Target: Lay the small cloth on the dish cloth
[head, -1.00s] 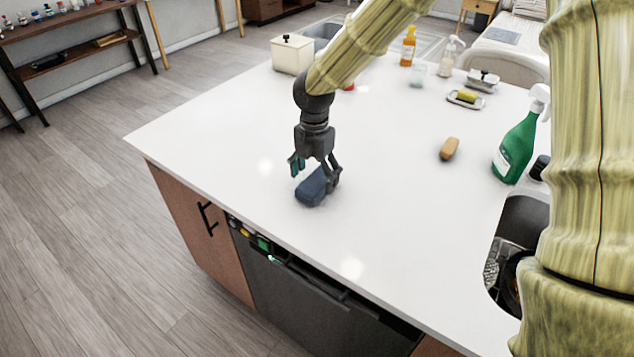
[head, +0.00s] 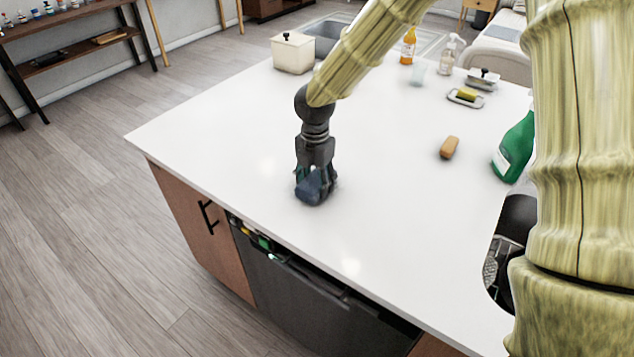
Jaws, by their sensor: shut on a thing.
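A small dark blue folded cloth (head: 312,190) is on the white island counter, near its front left edge. My gripper (head: 316,182) points down over it and is shut on it. The fingers partly cover the cloth. It looks to be at counter height; I cannot tell whether it is lifted at all. I cannot make out a separate dish cloth in this view; my arm hides part of the counter's back and right side.
A brown brush or sponge (head: 449,147) lies right of my gripper. A cream canister (head: 293,55) and a yellow sponge on a dish (head: 465,96) are farther back. The counter's middle is clear.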

